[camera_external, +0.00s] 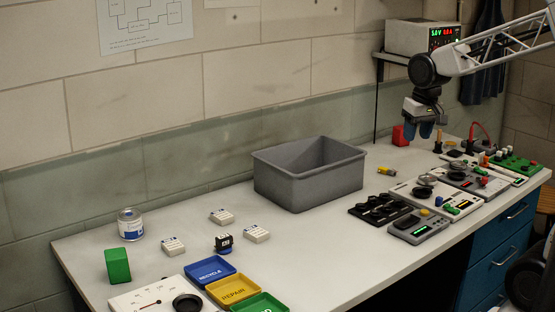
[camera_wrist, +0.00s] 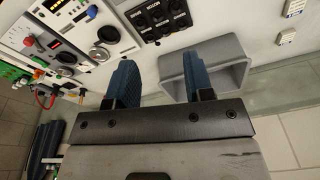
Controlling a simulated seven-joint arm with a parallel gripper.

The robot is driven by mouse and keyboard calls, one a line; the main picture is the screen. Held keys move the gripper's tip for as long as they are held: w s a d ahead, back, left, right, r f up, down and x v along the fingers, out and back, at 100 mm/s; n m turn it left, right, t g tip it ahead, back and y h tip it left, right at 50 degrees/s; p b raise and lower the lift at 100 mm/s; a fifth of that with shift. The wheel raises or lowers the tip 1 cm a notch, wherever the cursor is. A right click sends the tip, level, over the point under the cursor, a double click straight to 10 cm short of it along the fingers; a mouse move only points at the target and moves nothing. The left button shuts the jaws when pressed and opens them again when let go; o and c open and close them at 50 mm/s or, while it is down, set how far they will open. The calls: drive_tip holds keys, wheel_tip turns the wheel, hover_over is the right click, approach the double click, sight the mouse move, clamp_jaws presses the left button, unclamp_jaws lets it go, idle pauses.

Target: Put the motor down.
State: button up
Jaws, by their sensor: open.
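A small dark servo motor with a blue part and a pale label (camera_external: 222,243) stands on the bench at the front left, between white boxes and the blue tray. I cannot make it out in the wrist view. My gripper (camera_external: 418,131) hangs above the back right of the bench, far from this motor. In the wrist view my gripper (camera_wrist: 160,63) has its two blue fingers wide apart, with nothing between them.
A grey bin (camera_external: 308,194) stands mid-bench. Blue (camera_external: 209,271), yellow (camera_external: 233,290) and green (camera_external: 258,306) trays lie at the front left, near a tin (camera_external: 130,228) and green block (camera_external: 118,265). Test devices (camera_external: 418,228) crowd the right.

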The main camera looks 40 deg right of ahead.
drive_tip(key=s+f+n, duration=0.2)
drive_tip(key=s, duration=1.3)
drive_tip(key=shift+s+a+f+n+t, duration=0.15)
drive_tip(key=shift+f+n+t, duration=0.15)
drive_tip(key=shift+f+t, duration=0.1)
drive_tip(key=shift+o, duration=0.3)
drive_tip(key=o, duration=0.5)
drive_tip(key=shift+r, duration=0.1)
